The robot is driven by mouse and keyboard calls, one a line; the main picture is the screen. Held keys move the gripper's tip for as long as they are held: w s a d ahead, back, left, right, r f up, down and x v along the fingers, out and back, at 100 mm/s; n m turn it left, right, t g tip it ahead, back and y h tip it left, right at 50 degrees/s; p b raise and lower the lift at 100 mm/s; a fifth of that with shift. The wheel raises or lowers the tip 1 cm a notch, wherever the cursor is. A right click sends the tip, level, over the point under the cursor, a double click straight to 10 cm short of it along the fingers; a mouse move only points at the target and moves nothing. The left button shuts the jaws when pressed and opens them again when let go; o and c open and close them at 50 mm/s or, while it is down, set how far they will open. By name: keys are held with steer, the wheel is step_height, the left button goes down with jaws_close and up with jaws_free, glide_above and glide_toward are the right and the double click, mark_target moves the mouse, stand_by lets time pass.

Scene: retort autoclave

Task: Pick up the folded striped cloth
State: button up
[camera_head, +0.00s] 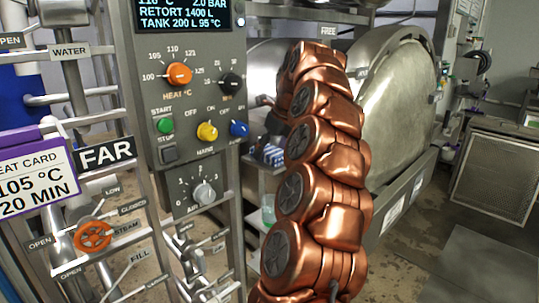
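A small blue-and-white striped bundle (271,155), which looks like the folded cloth, lies on a small grey shelf (262,167) between the control panel and my copper arm. My arm fills the middle of the view and covers what is to the right of the cloth. A dark shape (276,122) just above the cloth, beside my arm, may be part of my gripper. Its fingers cannot be made out, and I cannot tell whether it touches the cloth.
The control panel (190,130) with knobs stands close on the left. Pipes and a valve with an orange handwheel (93,237) are at the lower left. The big steel retort (395,105) is behind my arm. Floor shows at the right.

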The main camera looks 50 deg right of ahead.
mark_target(266, 148)
steer(key=c, duration=0.9)
steer(key=shift+s+r+b, duration=0.1)
steer(key=shift+r+b, duration=0.05)
steer(key=shift+b, duration=0.2)
steer(key=shift+s+r, duration=0.1)
steer(key=shift+r, duration=1.05)
steer(key=shift+r+p, duration=0.35)
steer(key=shift+r, duration=0.95)
step_height(266, 148, up, 2)
steer(key=shift+s+r+p, duration=0.1)
steer(key=shift+s+p, duration=0.05)
steer(key=shift+p, duration=0.75)
steer(key=s+b, duration=0.4)
steer(key=s, duration=1.5)
steer(key=shift+s+a+f, duration=0.2)
